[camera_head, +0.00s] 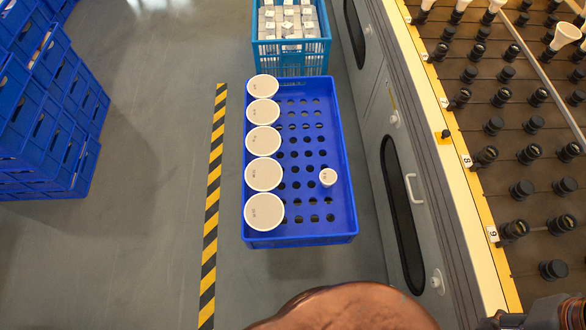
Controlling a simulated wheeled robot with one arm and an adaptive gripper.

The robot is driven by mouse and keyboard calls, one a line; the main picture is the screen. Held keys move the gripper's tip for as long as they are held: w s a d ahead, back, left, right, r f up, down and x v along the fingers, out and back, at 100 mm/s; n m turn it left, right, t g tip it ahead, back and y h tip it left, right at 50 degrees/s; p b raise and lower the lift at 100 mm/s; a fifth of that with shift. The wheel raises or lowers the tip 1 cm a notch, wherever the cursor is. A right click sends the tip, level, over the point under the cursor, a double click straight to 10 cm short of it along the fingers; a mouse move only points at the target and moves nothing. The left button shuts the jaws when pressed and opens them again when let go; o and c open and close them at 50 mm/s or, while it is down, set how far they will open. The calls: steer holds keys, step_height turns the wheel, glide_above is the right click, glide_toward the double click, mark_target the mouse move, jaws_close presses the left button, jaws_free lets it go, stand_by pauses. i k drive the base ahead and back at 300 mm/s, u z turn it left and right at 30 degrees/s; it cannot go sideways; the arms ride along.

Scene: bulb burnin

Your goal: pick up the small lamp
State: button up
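The small lamp (328,177) is a small white round cap seen from above, with faint dark marking on top. It sits alone on the right side of a blue perforated tray (349,130), among the tray's open holes. Several larger white round lamps (264,173) stand in a column along the tray's left side, apart from it. My gripper's fingers do not show in this view. A copper-coloured rounded part fills the bottom centre, and a dark part shows at the bottom right corner; I cannot tell exactly what these are.
A teal crate (292,62) with small white boxes stands behind the tray. Right is a rack (520,130) with rows of dark sockets, several white bulbs at its far end. Stacked blue crates (45,110) stand left. Yellow-black tape (212,205) marks the clear floor.

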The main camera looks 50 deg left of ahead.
mark_target(328, 177)
steer(key=u, duration=1.15)
steer(key=k, duration=0.1)
steer(key=u, duration=0.6)
